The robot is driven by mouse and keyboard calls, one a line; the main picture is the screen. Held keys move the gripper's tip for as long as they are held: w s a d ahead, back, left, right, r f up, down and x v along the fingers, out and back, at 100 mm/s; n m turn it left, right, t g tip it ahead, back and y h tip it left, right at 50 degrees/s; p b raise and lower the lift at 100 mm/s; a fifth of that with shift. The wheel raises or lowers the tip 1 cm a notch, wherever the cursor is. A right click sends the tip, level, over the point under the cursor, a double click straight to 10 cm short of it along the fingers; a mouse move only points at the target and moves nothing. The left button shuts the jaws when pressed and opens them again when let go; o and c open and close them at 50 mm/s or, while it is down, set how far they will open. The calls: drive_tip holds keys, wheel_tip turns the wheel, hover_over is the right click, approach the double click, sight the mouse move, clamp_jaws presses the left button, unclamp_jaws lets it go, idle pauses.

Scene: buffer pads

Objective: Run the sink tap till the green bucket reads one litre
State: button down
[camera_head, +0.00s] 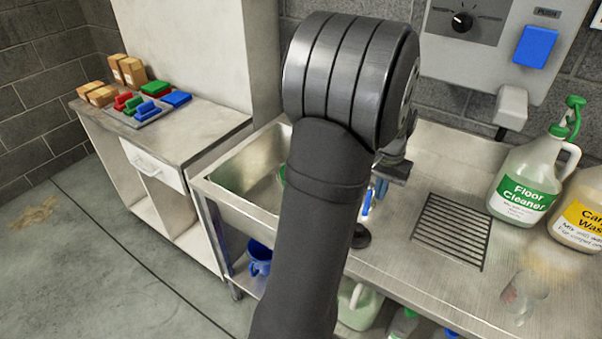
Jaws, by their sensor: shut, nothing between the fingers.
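My arm fills the middle of the view and hides much of the sink. Part of my gripper (394,170) shows just right of the arm, above the steel counter; it is shut and empty, its fingertips mostly hidden. The steel sink (235,207) is left of my arm. A small green edge (282,174) shows in the sink beside the arm; it may be the green bucket, but its reading is not visible. A blue-and-white part (367,201) stands below the gripper; I cannot tell whether it belongs to the tap. The tap spout and any water are hidden.
A ribbed drain area (452,231) lies right of the arm. A Floor Cleaner jug (522,185), a yellow-labelled jug (580,215) and a clear cup (524,297) stand at right. A wall panel (480,45) hangs behind. A blue bucket (259,258) sits below the sink.

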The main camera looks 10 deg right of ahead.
drive_tip(key=shift+s+d, duration=0.45)
drive_tip(key=shift+d, duration=0.25)
drive_tip(key=shift+f, duration=2.55)
drive_tip(key=shift+a, duration=0.1)
idle(3.9)
